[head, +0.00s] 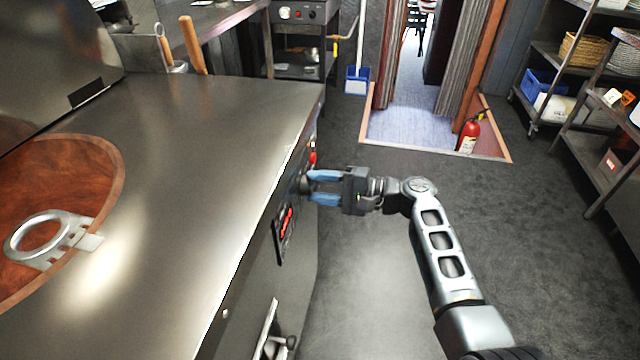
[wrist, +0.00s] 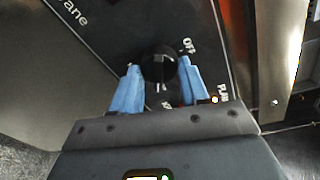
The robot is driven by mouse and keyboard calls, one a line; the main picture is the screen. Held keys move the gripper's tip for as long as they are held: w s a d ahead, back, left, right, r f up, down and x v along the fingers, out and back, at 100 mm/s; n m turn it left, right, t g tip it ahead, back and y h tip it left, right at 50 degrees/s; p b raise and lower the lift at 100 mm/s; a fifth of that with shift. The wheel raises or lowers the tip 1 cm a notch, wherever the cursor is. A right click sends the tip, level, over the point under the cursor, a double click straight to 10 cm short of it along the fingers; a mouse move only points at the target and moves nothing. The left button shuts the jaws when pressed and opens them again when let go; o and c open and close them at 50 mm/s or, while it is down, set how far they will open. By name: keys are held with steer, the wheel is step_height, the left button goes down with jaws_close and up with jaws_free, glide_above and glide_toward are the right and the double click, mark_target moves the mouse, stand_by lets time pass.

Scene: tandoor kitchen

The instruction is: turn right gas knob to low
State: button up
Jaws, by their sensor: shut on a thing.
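The gas knob (wrist: 158,66) is a round black dial on a dark panel with white lettering, part of which reads OFF, in the wrist view. My gripper (wrist: 157,78) has its blue fingers on either side of the knob and is shut on it. In the head view my gripper (head: 309,187) reaches from the right to the front face of the steel tandoor counter (head: 215,130). There the knob is mostly hidden by the fingers and the counter edge. The exact pointer setting is hard to read.
A red-lettered dark plate (head: 285,232) and a handle (head: 268,330) are on the counter front, nearer to me. A red item (head: 313,155) sits just beyond the gripper. A fire extinguisher (head: 468,134) stands by the doorway. The floor (head: 375,285) beside the counter is clear.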

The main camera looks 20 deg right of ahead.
stand_by(0.3)
steer(key=o, duration=1.1)
steer(key=shift+c, duration=0.2)
steer(key=v, duration=0.7)
steer(key=shift+s+d, duration=0.25)
steer(key=shift+d, duration=0.1)
